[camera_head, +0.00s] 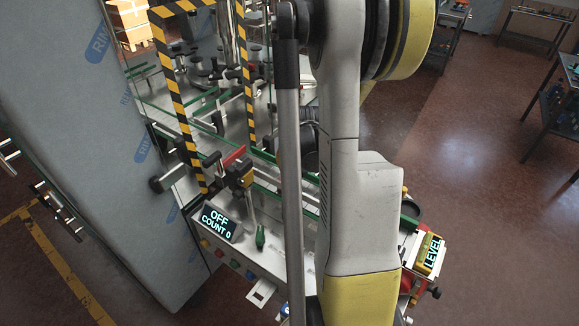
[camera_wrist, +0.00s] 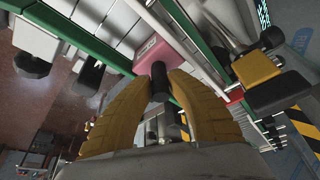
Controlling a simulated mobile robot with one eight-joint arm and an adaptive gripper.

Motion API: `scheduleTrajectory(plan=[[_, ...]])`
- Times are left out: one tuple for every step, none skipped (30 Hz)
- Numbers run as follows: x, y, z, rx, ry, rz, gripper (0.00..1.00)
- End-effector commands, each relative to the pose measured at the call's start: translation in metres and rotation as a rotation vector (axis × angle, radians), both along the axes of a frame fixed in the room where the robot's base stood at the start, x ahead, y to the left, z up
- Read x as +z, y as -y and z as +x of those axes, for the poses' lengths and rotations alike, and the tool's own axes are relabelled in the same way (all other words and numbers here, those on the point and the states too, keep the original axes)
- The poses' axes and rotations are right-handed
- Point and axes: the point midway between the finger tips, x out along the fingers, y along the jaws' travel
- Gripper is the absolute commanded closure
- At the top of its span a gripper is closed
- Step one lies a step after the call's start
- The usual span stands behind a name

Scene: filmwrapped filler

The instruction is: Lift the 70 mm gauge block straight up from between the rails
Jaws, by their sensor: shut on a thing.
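In the wrist view, a pink block (camera_wrist: 154,52) with a dark upright handle (camera_wrist: 158,80) lies between green-edged rails (camera_wrist: 78,44); it appears to be the gauge block, though I cannot read any size mark. My gripper (camera_wrist: 158,76) has its two yellow fingers closed around the dark handle. The block's lower part is hidden, so I cannot tell whether it touches the surface below. In the head view my arm covers the gripper and the block. Green-edged rails (camera_head: 212,132) show left of the arm there.
In the head view, a display (camera_head: 221,222) reads OFF, COUNT 0. A striped yellow-black frame (camera_head: 177,95) and a large grey panel (camera_head: 90,130) stand at left. A yellow LEVEL box (camera_head: 430,255) is at right. Open floor (camera_head: 470,190) lies beyond it. Black knobs (camera_wrist: 255,68) flank the rails.

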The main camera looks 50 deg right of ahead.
Motion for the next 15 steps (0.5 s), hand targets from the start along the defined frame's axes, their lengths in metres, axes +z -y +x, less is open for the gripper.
scheduleTrajectory(plan=[[0.0010, 0.0000, 0.0003, 0.000, 0.000, 0.000, 1.00], [0.0015, 0.0000, 0.0003, 0.000, 0.000, 0.000, 1.00], [0.0022, 0.0001, 0.0003, 0.000, 0.000, 0.000, 1.00], [0.0028, 0.0000, 0.0003, 0.000, 0.001, 0.000, 1.00], [0.0033, 0.0001, 0.0002, 0.000, 0.001, 0.000, 1.00], [0.0041, 0.0002, 0.0003, 0.000, 0.001, 0.000, 1.00], [0.0046, 0.0002, 0.0003, 0.000, 0.001, 0.000, 1.00], [0.0050, 0.0003, 0.0003, 0.000, 0.001, 0.000, 1.00], [0.0058, 0.0003, 0.0003, 0.000, 0.001, 0.000, 1.00], [0.0062, 0.0004, 0.0003, 0.000, 0.001, 0.000, 1.00], [0.0068, 0.0004, 0.0003, 0.000, 0.001, 0.000, 1.00], [0.0075, 0.0004, 0.0003, 0.000, 0.000, -0.001, 1.00], [0.0080, 0.0005, 0.0003, 0.000, 0.000, -0.001, 1.00], [0.0084, 0.0005, 0.0003, 0.000, 0.000, -0.001, 1.00], [0.0091, 0.0005, 0.0003, 0.000, 0.000, -0.001, 1.00]])
